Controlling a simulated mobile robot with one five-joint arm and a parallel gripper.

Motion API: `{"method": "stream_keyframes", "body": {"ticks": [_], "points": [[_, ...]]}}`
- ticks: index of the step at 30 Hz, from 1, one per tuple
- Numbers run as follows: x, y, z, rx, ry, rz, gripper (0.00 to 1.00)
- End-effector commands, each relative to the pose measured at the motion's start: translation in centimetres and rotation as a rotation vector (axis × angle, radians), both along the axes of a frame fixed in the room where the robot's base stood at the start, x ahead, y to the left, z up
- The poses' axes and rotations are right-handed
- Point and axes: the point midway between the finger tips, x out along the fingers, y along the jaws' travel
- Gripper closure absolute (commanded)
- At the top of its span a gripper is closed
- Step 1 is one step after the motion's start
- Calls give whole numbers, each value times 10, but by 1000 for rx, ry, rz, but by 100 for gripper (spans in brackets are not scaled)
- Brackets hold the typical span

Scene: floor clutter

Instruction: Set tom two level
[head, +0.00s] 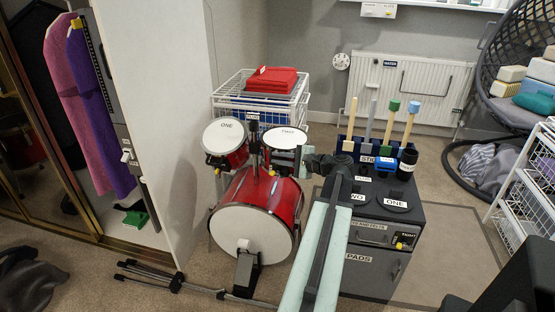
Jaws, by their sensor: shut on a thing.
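The red drum kit stands left of centre in the head view. Tom two (285,141), with a white head lettered TWO, is at the kit's upper right. Its head looks flatter than that of tom one (224,137), which tips more toward me. A dark post (255,142) stands between the toms above the red bass drum (255,220). My gripper (308,163) is at the right side of tom two, shut at its edge. The exact contact is small and partly hidden by the gripper.
A dark cabinet (372,262) with pads lettered TWO and ONE, a stick holder and a bottle stands close right of my arm. A white wire rack (232,100) with red folded items is behind the kit. Stand legs (190,285) lie across the floor at left.

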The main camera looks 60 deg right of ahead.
Motion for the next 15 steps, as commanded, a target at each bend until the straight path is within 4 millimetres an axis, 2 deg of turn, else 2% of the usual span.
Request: {"method": "stream_keyframes", "body": {"ticks": [5,6,7,15], "points": [[-1,-4,1,0,-7,-7,100],[-2,-5,1,0,-7,-8,76],[-2,-5,1,0,-7,-8,68],[-5,-6,1,0,-6,-10,67]]}}
